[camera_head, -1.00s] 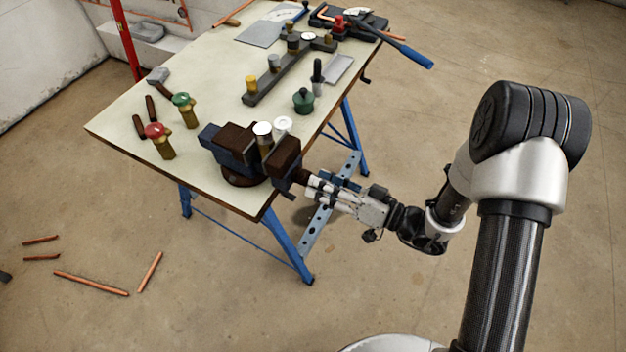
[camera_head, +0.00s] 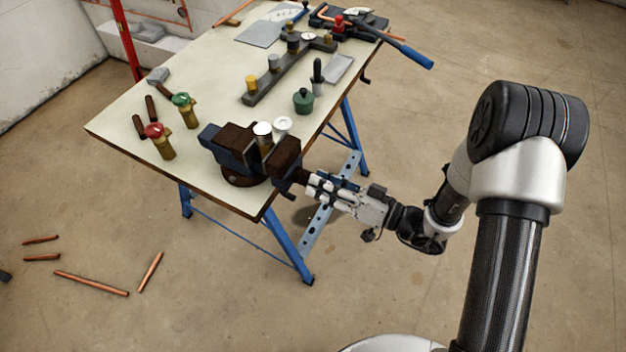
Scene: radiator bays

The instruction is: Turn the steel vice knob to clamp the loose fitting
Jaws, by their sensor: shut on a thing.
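The blue and brown vice (camera_head: 228,150) sits at the near right corner of the workbench. A short fitting with a pale round top (camera_head: 263,130) stands between its jaws; I cannot tell if both jaws touch it. A white ring-shaped piece (camera_head: 283,124) shows just behind it, by the right jaw. My gripper (camera_head: 312,185) reaches in from the right at the vice's outer end, past the bench edge. It is shut on the vice knob, which its fingers mostly hide; only a dark shaft end shows beside them.
The workbench (camera_head: 200,75) has blue legs. Red-handled (camera_head: 155,131) and green-handled valves (camera_head: 182,99) stand left of the vice. A green knobbed piece (camera_head: 303,100) and a dark bar with several fittings (camera_head: 285,75) lie behind. Copper pipes (camera_head: 91,283) lie on the floor.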

